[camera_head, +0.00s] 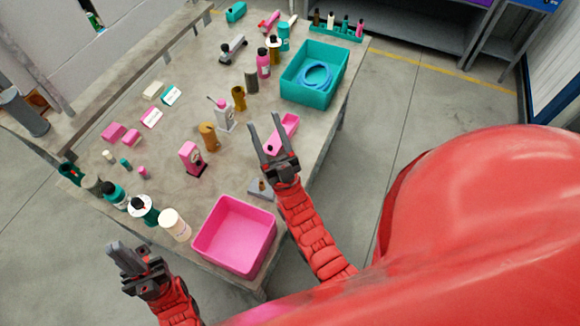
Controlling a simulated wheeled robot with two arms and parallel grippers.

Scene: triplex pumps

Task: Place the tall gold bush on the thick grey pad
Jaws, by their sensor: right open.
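A gold cylinder (239,97) stands upright near the middle of the table, beside a white bottle. An orange-gold piece (209,137) stands closer to me; I cannot tell for sure which of the two is the tall gold bush. A small grey pad (256,193) lies near the table's right edge, partly hidden by my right arm. A small brownish piece (262,185) shows on or just behind it. My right gripper (264,122) is open and empty above the table, its fingers pointing away from me. My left gripper (127,250) hangs off the table's near left; its finger gap is unclear.
A pink bin (235,235) stands at the near edge, and a teal bin (314,75) with a blue ring at the far right. A pink tray (283,132) lies by my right gripper. Several bottles crowd the left and far sides. Bare table lies left of the middle.

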